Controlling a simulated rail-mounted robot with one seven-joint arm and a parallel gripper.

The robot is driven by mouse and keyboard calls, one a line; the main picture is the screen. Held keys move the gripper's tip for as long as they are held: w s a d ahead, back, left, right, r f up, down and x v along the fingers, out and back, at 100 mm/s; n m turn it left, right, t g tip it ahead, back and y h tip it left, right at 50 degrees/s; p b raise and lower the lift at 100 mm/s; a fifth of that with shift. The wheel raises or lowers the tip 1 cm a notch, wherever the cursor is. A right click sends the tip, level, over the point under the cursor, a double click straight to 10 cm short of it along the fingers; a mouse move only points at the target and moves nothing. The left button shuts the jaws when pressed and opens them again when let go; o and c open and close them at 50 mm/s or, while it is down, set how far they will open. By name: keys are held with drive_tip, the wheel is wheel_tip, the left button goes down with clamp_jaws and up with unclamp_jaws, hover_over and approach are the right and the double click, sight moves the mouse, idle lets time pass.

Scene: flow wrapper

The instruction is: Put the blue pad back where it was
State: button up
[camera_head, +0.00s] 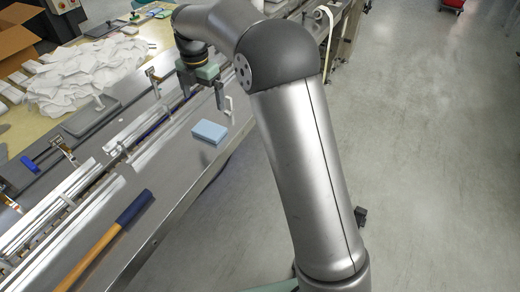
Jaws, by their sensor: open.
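The blue pad (209,132) is a light blue block. It lies flat on the grey metal surface of the machine, near its right edge. My gripper (222,110) hangs just beyond and above the pad, with its fingers pointing down. The fingers are apart and nothing shows between them. I see a gap between the fingertips and the pad. Part of the wrist is hidden behind my arm.
A rail (100,176) runs along the machine. White wrappers (85,75) and a cardboard box (14,42) lie at the upper left.

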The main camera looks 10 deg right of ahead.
drive_tip(key=s+d+r+m, duration=0.1)
drive_tip(key=s+d+m, duration=0.55)
drive_tip(key=s, duration=0.25)
drive_tip(key=s+d+r+m, duration=0.1)
drive_tip(key=s+d+m, duration=0.4)
drive_tip(key=s+m, duration=0.35)
drive_tip(key=s+d+f+m, duration=0.2)
drive_tip(key=s+m, duration=0.4)
drive_tip(key=s, duration=0.2)
drive_tip(key=s+d+f+m, duration=0.3)
drive_tip(key=s+m, duration=0.3)
drive_tip(key=s, duration=0.3)
drive_tip(key=shift+s+f+m, duration=0.15)
drive_tip(key=shift+f+m, duration=0.1)
drive_tip(key=shift+m, duration=0.05)
